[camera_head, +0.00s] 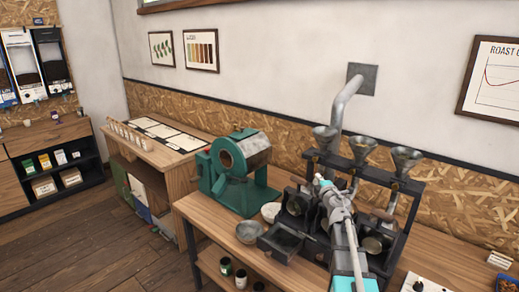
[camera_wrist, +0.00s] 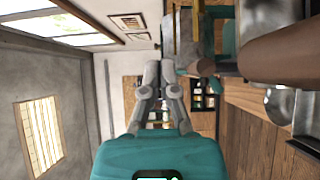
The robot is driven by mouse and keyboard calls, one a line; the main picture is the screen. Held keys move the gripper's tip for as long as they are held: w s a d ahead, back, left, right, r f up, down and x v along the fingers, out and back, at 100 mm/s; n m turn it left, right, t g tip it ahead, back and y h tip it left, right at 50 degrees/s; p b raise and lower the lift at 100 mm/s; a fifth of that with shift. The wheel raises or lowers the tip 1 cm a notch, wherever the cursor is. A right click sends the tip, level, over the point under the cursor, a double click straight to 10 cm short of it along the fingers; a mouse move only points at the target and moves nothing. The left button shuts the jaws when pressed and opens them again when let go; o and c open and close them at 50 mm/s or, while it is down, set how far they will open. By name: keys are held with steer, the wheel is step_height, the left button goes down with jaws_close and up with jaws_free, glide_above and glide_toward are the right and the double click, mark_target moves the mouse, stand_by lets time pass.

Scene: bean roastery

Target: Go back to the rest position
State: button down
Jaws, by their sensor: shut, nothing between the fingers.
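My gripper (camera_wrist: 159,72) shows in the wrist view with its two grey fingers together and nothing between them. In the head view my arm reaches from the bottom edge up over the workbench, and my gripper (camera_head: 319,178) is at its far end, in front of the rack of metal funnels. The fingers are small there and hard to make out. The gripper is up in the air and holds nothing.
The workbench (camera_head: 213,205) bears a green roaster (camera_head: 225,172), a metal bowl (camera_head: 249,232), an open dark drawer box (camera_head: 281,242) and the funnel rack (camera_head: 381,171). A side table (camera_head: 182,160) and shelves (camera_head: 48,165) stand left. Floor (camera_head: 110,250) is clear at the left.

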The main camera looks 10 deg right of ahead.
steer(key=shift+s+m+h, duration=0.1)
steer(key=shift+m+h, duration=0.2)
steer(key=s+a+f+m+g+h, duration=0.2)
steer(key=s+a+f+m+g, duration=0.2)
steer(key=s+f+m+g, duration=0.3)
steer(key=s+a+f+m+g+h, duration=0.2)
steer(key=s+a+f+m+g, duration=0.2)
steer(key=s+f+m, duration=0.4)
steer(key=s+a+f+m+g+y, duration=0.1)
steer(key=s+a+f+g+y, duration=0.1)
steer(key=s+a, duration=0.4)
steer(key=s+a+f+g+y, duration=0.1)
steer(key=s+a+g+y, duration=0.2)
steer(key=a, duration=0.6)
steer(key=s+g, duration=0.2)
steer(key=s, duration=0.1)
steer(key=shift+f+m+y, duration=0.3)
steer(key=shift+f+m, duration=0.05)
steer(key=shift+m, duration=0.05)
